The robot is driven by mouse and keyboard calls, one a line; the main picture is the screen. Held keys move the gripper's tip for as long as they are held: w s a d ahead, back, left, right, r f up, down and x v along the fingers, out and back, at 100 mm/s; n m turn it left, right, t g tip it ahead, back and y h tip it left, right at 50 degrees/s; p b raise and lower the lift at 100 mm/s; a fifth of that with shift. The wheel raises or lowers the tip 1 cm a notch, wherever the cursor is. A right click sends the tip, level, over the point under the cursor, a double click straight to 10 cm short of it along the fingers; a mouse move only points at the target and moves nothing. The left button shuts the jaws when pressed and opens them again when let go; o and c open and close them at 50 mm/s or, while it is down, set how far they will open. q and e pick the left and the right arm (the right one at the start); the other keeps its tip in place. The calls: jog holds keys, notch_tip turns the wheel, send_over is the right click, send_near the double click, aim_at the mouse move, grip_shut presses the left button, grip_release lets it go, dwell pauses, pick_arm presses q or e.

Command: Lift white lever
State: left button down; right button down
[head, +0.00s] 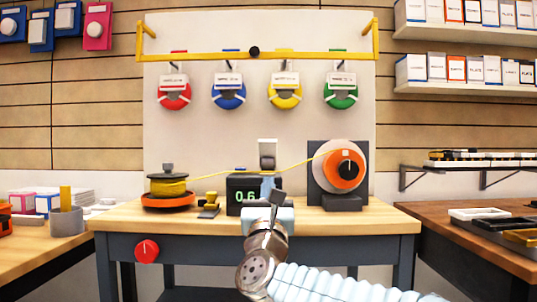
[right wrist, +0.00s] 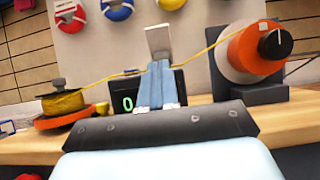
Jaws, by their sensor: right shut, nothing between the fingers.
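The white lever (head: 267,148) stands up behind the small black display box (head: 236,195) at the middle of the workbench. In the right wrist view its pale flat top (right wrist: 158,38) rises just beyond my fingertips. My right gripper (head: 268,180) reaches in from the front, beside the display; its blue fingers (right wrist: 159,68) are together with nothing between them. The tips overlap the lever's lower part in the picture, and I cannot tell whether they touch it. My left gripper is not in view.
A yellow wire spool on an orange base (head: 168,200) stands left. An orange-and-white reel (head: 342,168) stands right; yellow wire runs between them. A red knob (head: 147,251) is on the bench front. Coloured spools hang behind. The bench top (head: 385,218) is clear at far right.

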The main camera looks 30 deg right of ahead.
jog(key=p, duration=0.4)
send_near(269, 146)
jog(key=x, duration=0.5)
jog(key=shift+w+d, duration=0.1)
jog(key=shift+d, duration=0.05)
jog(key=shift+p+x, duration=0.3)
jog(key=shift+x, duration=0.45)
